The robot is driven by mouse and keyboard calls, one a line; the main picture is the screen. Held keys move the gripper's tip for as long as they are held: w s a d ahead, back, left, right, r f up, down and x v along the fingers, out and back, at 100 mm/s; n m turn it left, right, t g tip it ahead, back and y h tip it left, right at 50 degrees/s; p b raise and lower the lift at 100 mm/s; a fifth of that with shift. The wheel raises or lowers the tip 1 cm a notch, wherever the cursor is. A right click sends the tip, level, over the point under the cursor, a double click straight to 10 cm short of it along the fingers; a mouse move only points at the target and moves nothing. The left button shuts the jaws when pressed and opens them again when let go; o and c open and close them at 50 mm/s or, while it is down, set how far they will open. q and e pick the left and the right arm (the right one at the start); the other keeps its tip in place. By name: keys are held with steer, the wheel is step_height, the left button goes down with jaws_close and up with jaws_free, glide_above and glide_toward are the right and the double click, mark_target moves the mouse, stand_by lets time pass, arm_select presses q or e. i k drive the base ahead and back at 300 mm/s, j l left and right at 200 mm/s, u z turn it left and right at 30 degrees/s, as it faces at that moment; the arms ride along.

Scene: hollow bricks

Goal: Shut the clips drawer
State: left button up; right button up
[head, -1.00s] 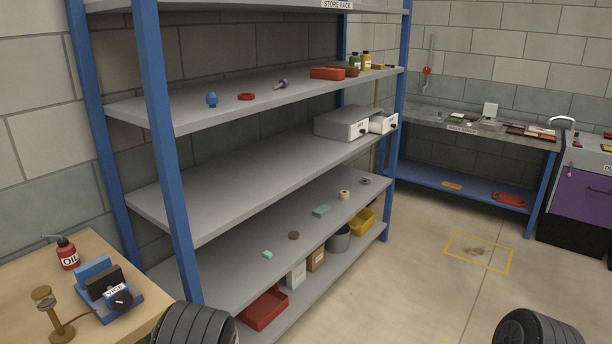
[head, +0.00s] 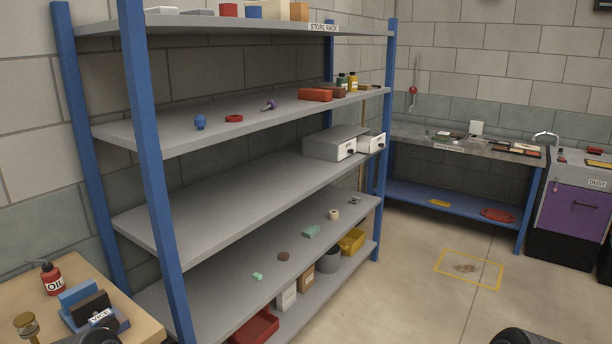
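A grey drawer unit (head: 334,140) sits at the right end of the rack's middle shelf, some way off in the head view. It has two fronts side by side, each with a dark knob. The right drawer (head: 371,142) appears pulled out past the body, and the left drawer front (head: 346,149) looks flush. The labels on the fronts are too small to read, so I cannot tell which is the clips drawer. Neither of my grippers is in view.
The store rack (head: 157,200) with blue posts stands between me and the wall. A wooden bench (head: 40,325) with an oil can (head: 52,278) and vice is at lower left. A workbench (head: 430,142) and purple cabinet (head: 580,203) stand at right. The floor before the rack is clear.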

mark_target(364, 141)
steer(key=u, duration=1.3)
steer(key=z, duration=1.7)
steer(key=i+l+z, duration=0.1)
steer(key=i+z, duration=0.2)
steer(key=i, duration=1.9)
